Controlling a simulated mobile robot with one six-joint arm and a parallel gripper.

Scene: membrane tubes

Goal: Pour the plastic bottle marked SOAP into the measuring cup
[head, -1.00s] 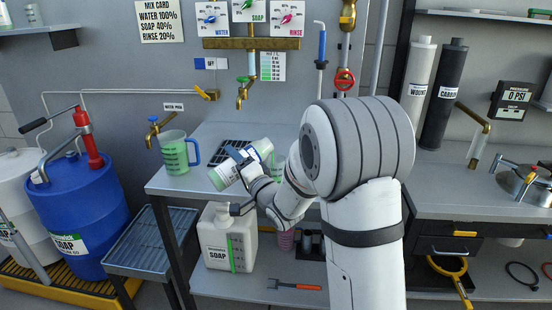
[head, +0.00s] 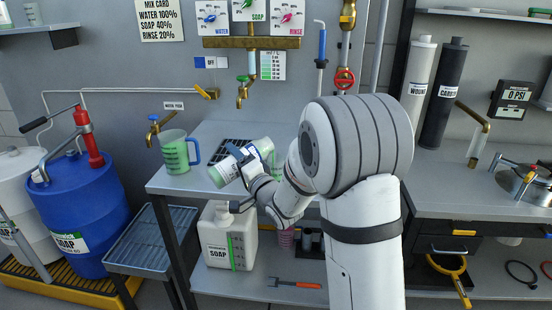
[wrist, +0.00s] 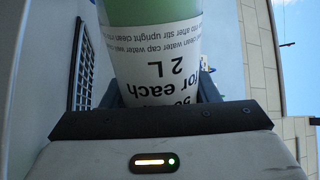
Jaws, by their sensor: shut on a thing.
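My gripper (head: 243,165) is shut on a white plastic bottle (head: 226,174) with green parts and a printed label. The bottle lies steeply tilted over the bench, its lower end to the left; its brand word is not readable. In the wrist view, the bottle (wrist: 155,65) fills the jaws and its label text appears upside down. A clear measuring cup (head: 174,154) with a blue handle, green contents and dark marks stands upright on the bench, to the left of the bottle and apart from it. My arm hides some of the bench to the right.
A dark drain grate (head: 232,146) lies behind the bottle. A brass tap (head: 155,126) hangs near the cup, another tap (head: 242,92) above the bench. A large SOAP jug (head: 226,243) stands on the lower shelf. A blue SOAP drum (head: 85,215) stands left.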

